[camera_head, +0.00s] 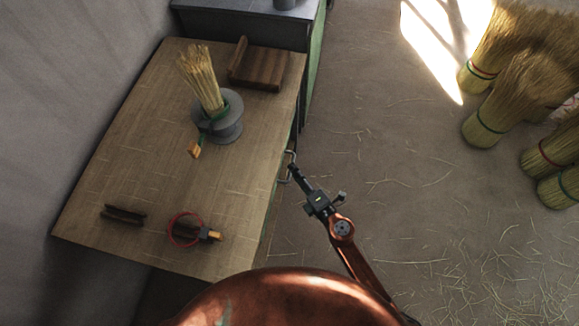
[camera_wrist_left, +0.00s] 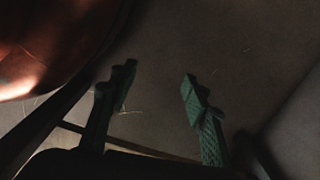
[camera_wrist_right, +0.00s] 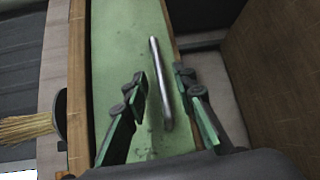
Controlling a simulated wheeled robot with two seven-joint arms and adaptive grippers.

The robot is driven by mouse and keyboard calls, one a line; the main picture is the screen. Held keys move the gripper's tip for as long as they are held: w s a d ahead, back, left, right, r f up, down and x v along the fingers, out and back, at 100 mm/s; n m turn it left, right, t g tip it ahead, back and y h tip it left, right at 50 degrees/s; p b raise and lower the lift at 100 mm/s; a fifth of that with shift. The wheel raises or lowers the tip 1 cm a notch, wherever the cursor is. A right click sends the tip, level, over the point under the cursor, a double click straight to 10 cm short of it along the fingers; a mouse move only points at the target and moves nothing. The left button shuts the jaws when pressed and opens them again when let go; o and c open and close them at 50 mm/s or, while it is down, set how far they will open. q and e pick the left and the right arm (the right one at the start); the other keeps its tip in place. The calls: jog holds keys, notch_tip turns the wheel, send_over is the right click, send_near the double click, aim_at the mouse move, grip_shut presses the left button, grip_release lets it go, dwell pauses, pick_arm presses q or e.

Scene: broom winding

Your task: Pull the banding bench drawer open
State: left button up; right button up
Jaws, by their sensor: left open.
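The banding bench (camera_head: 130,165) has a pale wooden top and stands at the left in the head view. Its green drawer front (camera_wrist_right: 115,45) fills the middle of the right wrist view and looks flush with the bench edge. A metal bar handle (camera_wrist_right: 160,85) is fixed to it; it also shows at the bench's right edge in the head view (camera_head: 290,156). My right gripper (camera_wrist_right: 160,80) is open, with one finger on each side of the handle; contact is not clear. My left gripper (camera_wrist_left: 157,85) is open and empty over dark floor, outside the head view.
Straw bundles (camera_head: 505,95) stand at the right. The floor beside the bench (camera_head: 380,150) is clear except for loose straw.

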jog(key=shift+x, duration=1.35)
jog(key=shift+c, duration=0.4)
grip_shut()
